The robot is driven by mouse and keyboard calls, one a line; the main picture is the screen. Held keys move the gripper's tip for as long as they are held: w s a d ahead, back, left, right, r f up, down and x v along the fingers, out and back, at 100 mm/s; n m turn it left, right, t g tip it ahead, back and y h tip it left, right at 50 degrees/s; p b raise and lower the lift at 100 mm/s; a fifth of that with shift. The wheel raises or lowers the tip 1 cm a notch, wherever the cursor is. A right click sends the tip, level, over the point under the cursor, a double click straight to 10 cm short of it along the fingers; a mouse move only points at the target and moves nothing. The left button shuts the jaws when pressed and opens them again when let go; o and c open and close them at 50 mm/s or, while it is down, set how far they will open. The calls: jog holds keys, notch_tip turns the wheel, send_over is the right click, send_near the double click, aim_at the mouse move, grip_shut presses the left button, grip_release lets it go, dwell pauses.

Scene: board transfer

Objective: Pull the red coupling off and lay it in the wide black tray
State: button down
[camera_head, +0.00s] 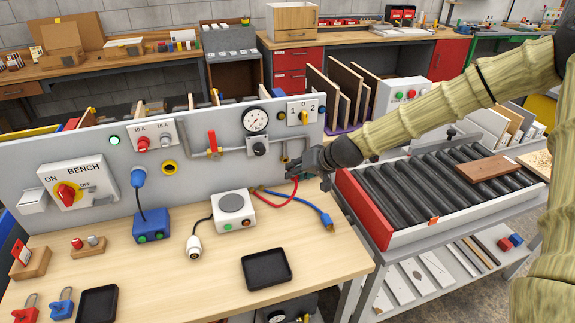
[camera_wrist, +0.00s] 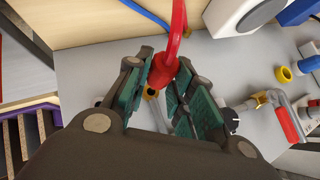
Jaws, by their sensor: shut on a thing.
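In the wrist view, the red coupling (camera_wrist: 163,73) sits between the green-padded fingers of my gripper (camera_wrist: 168,84), which is shut on it. A red hose (camera_wrist: 179,25) runs from the coupling. A brass-coloured fitting (camera_wrist: 152,93) shows at its end; I cannot tell whether they are apart. In the head view, my gripper (camera_head: 297,170) is at the lower right of the grey panel, and the coupling is hidden by the fingers. A black tray (camera_head: 247,284) lies empty on the bench; it looks the wider one. A second black tray (camera_head: 82,318) lies at the lower left.
A white device (camera_head: 234,222), a blue box (camera_head: 153,226) and a white plug (camera_head: 194,247) stand on the bench left of my gripper. A blue hose (camera_head: 312,207) lies beside the red one. A roller conveyor (camera_head: 430,185) stands at the right. The bench around the wider tray is clear.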

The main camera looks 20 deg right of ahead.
aim_at(294, 180)
jog(key=shift+s, duration=1.6)
